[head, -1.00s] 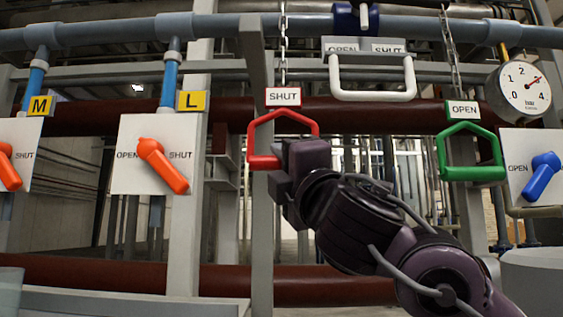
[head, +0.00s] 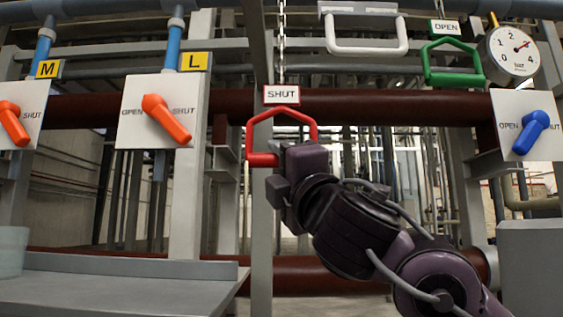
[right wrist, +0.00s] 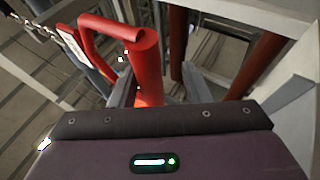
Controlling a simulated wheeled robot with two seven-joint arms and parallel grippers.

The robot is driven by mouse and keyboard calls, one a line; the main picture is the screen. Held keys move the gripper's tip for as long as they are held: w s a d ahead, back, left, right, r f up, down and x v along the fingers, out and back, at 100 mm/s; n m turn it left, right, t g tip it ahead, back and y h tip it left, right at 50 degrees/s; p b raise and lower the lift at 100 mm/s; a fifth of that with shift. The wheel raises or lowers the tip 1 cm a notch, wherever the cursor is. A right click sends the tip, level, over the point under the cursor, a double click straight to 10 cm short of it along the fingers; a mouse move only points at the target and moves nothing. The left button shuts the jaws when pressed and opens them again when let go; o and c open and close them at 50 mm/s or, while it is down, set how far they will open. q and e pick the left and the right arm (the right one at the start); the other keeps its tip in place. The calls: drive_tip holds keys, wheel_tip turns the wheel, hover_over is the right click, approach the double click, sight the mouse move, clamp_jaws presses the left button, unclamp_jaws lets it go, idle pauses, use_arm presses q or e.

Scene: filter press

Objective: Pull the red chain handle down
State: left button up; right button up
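The red chain handle (head: 262,160) hangs on a chain under a white SHUT sign (head: 282,95) in the middle of the head view. My right gripper (head: 277,180) is at its lower right and hides part of the bottom bar. In the right wrist view the red handle (right wrist: 147,70) lies between the grey fingers of my right gripper (right wrist: 152,92). The gripper appears shut on it, though the finger contact is partly hidden. My left gripper is not in view.
A green handle (head: 428,70) under an OPEN sign and a white handle (head: 366,49) hang higher to the right. Panels with orange levers (head: 166,118) stand left. A blue lever (head: 530,133) and a gauge (head: 513,50) are right. A grey ledge (head: 110,290) is lower left.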

drive_tip(key=shift+r, duration=0.1)
drive_tip(key=shift+s, duration=0.25)
drive_tip(key=b+v, duration=0.3)
drive_tip(key=v, duration=0.4)
drive_tip(key=shift+f, duration=0.25)
drive_tip(key=shift+d, duration=0.1)
